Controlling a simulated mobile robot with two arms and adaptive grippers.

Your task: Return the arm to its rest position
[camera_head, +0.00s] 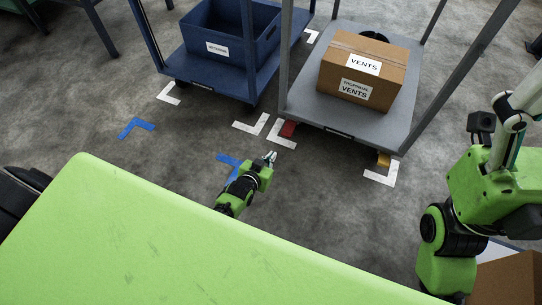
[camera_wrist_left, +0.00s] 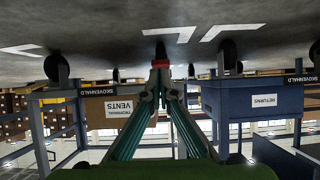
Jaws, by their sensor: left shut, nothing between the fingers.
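My left gripper (camera_head: 270,158) is past the far edge of my green body, above the grey floor in front of the two trolleys. Its fingers are together and hold nothing. In the left wrist view the closed fingertips (camera_wrist_left: 160,65) show at the centre, and the scene there appears upside down. My right arm (camera_head: 490,185) is at the right side of the head view, bent, in green, black and white.
A grey trolley (camera_head: 390,128) carries a cardboard vents box (camera_head: 385,75). A blue trolley (camera_head: 200,75) carries a blue returns bin (camera_head: 225,65). White floor marks (camera_head: 282,135) and blue ones (camera_head: 136,127) lie nearby. Another box (camera_head: 505,280) is at lower right.

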